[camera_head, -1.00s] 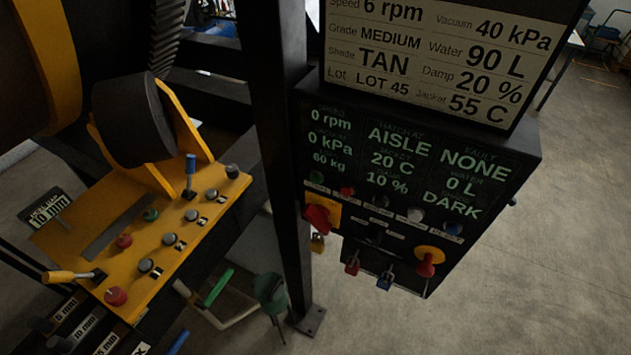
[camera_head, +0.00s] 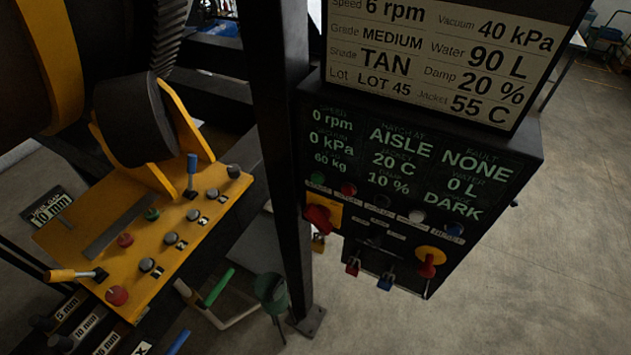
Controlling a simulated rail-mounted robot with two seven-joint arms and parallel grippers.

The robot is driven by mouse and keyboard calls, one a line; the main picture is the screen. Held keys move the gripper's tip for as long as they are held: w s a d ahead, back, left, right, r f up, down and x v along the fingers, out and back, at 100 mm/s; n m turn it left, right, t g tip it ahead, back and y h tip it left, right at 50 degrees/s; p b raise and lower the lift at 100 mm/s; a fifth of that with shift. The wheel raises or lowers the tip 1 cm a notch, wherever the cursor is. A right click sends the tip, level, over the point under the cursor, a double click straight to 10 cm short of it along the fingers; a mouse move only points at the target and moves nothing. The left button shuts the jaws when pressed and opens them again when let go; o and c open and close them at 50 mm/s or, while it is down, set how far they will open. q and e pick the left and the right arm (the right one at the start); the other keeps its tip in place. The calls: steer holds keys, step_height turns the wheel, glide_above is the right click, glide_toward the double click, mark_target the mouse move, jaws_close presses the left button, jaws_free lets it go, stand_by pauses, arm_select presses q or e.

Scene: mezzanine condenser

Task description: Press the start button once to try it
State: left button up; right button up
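The dark control panel (camera_head: 532,150) hangs on a black post at centre right. A row of small buttons runs under its green readouts. The green button (camera_head: 317,178) is at the left end of the row, with a small label below that is hard to read, possibly START. A red button (camera_head: 348,188) is beside it. The readouts show 0 rpm, 0 kPa, 60 kg, AISLE, 20 C, 10 %, fault NONE, water 0 L and DARK. The yellow console (camera_head: 70,233) at left has another green button (camera_head: 152,214). Neither of my grippers is in view.
A recipe board (camera_head: 430,60) sits above the panel. The floor at right is clear.

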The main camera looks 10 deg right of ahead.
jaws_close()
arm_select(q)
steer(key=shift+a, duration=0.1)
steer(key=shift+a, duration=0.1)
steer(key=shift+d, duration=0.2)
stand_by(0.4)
